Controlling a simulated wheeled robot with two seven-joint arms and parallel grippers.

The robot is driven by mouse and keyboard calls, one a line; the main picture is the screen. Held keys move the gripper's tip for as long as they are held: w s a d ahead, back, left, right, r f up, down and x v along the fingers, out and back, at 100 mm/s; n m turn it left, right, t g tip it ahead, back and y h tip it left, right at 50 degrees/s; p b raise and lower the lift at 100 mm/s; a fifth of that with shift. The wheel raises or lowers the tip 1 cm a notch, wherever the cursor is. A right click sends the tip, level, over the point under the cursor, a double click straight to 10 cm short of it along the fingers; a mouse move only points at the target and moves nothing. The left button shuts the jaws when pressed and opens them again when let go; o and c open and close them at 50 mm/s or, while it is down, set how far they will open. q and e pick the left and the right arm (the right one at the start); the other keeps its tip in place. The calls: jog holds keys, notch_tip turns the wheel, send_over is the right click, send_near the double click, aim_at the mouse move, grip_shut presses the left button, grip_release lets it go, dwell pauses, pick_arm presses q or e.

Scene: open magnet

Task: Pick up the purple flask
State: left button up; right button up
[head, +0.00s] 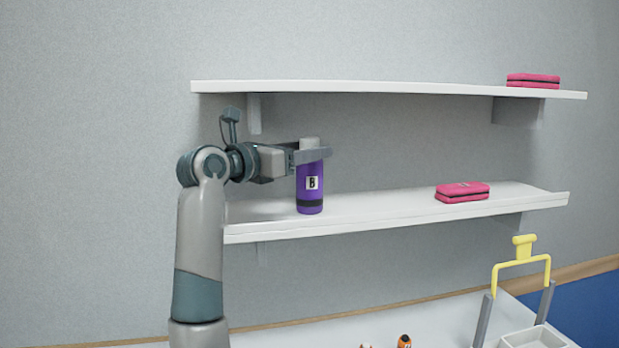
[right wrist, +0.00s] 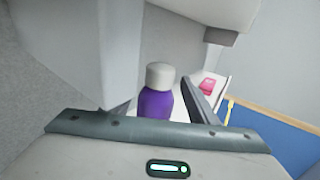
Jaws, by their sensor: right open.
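The purple flask (head: 311,188) stands upright on the lower shelf, near its left end, with a grey cap and a white label marked "B". My right gripper (head: 310,157) reaches in from the left at the flask's upper part, just below the cap. A finger crosses in front of the flask there. In the right wrist view the flask (right wrist: 157,103) shows in front of the gripper, cap up, with a dark finger (right wrist: 198,100) to its right. The jaws are open; whether they touch the flask is unclear. My left gripper is not in view.
The lower shelf (head: 390,208) holds a pink case (head: 462,192) to the right. The upper shelf (head: 400,89) runs above the flask and gripper, with another pink case (head: 533,81). Below are a white table (head: 435,318) and a yellow-handled carrier (head: 523,256).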

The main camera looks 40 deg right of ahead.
jog(key=shift+d+r+p, duration=0.35)
jog(key=shift+d+p, duration=0.4)
jog(key=shift+p, duration=0.1)
jog(key=d, duration=0.1)
jog(key=d+p, duration=0.2)
jog(key=shift+w+d+f, duration=0.1)
jog(key=shift+w+d, duration=0.2)
grip_shut()
